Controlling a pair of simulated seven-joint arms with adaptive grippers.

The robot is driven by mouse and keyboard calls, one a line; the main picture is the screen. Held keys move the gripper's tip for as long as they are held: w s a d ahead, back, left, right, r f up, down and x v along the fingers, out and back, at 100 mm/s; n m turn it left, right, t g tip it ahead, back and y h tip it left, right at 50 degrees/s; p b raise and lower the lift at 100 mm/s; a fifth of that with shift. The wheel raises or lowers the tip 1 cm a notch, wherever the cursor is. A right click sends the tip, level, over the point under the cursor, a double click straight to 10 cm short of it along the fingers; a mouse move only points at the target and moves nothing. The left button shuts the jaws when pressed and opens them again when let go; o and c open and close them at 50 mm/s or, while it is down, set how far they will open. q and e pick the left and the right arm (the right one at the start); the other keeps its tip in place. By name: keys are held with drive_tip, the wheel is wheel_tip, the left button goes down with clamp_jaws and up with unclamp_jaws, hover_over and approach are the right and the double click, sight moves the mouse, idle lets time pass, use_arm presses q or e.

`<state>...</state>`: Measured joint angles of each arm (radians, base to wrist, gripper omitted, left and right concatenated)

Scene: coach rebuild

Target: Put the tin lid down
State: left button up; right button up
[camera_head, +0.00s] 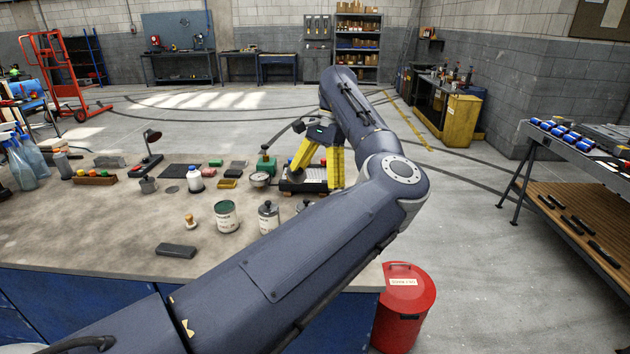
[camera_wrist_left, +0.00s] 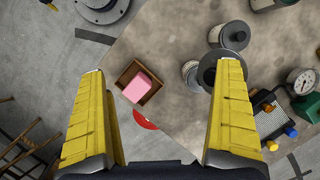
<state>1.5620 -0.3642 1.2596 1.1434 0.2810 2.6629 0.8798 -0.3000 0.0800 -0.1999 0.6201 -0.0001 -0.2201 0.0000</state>
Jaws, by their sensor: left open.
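A dark round disc that looks like the tin lid (camera_wrist_left: 207,72) shows in the left wrist view, just inside the tip of the right-hand finger. It overlaps a light, round tin (camera_wrist_left: 189,73); I cannot tell whether it touches it. A grey tin with a knobbed lid (camera_wrist_left: 235,36) stands nearby and also shows in the head view (camera_head: 268,218). Another tin (camera_head: 303,205) is mostly hidden behind my arm. My left gripper (camera_wrist_left: 162,75) is open, its yellow fingers wide apart with nothing gripped. It points down over the bench's right end in the head view (camera_head: 318,165).
A brown box with a pink block (camera_wrist_left: 139,86) lies near the bench corner. A dial gauge (camera_head: 260,180) and a dark rack (camera_wrist_left: 268,115) stand close by. A red bin (camera_head: 404,308) stands on the floor.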

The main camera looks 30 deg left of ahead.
use_arm(q)
clamp_jaws()
idle(0.8)
